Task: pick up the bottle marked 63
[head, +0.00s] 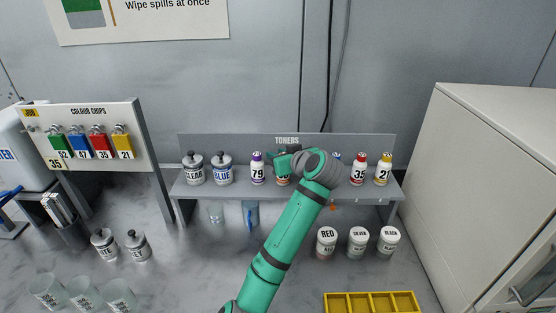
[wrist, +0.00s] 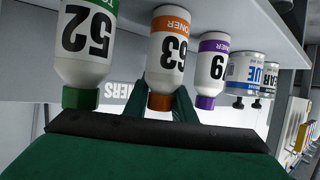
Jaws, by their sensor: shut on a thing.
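The bottle marked 63 (wrist: 170,48) is white with an orange band and an orange cap. It appears upside down in the wrist view, between the bottle marked 52 (wrist: 88,38) and the purple-capped bottle (wrist: 212,65), whose visible digit is 9. In the head view only a sliver of bottle 63 (head: 283,180) shows below my gripper (head: 285,162). The green fingers of my gripper (wrist: 170,105) are shut on bottle 63 near its cap. I cannot tell whether its base still touches the shelf. My arm hides bottle 52 in the head view.
The TONERS shelf (head: 238,190) also holds CLEAR (head: 193,170) and BLUE (head: 221,171) jars, and bottles 79 (head: 257,170), 35 (head: 358,171) and 21 (head: 383,171). RED (head: 327,241) and other jars stand below, near a yellow tray (head: 372,296). A cabinet (head: 480,180) bounds the right.

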